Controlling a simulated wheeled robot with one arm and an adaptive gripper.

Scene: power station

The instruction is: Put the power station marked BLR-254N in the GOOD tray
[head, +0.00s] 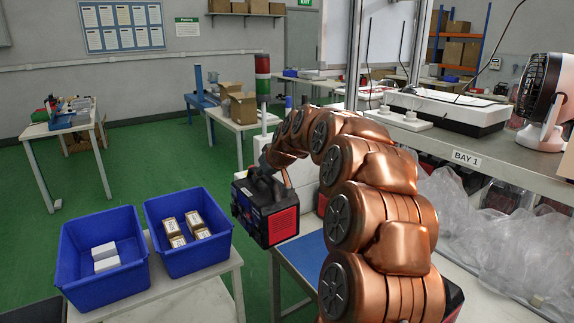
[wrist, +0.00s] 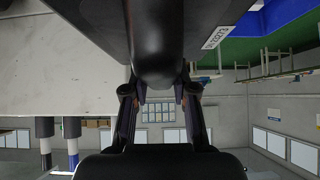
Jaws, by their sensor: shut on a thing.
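My gripper (wrist: 160,98) is shut on the handle of a black power station with a red side panel (head: 284,224). In the head view it hangs in the air, slightly tilted, right of two blue trays. Its model mark cannot be read there. In the wrist view its dark body (wrist: 115,18) and handle fill the top middle. The left blue tray (head: 115,284) holds white boxes, and the right blue tray (head: 190,262) holds several brown-and-white boxes. No tray marking is readable, so I cannot tell which is GOOD.
The trays stand on a pale table (head: 195,300). A blue-topped surface (head: 310,262) lies below and right of the held station. A grey shelf marked BAY 1 (head: 466,158) and clear plastic bags (head: 500,225) are at right. A signal tower (head: 263,75) stands behind. Green floor is open at left.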

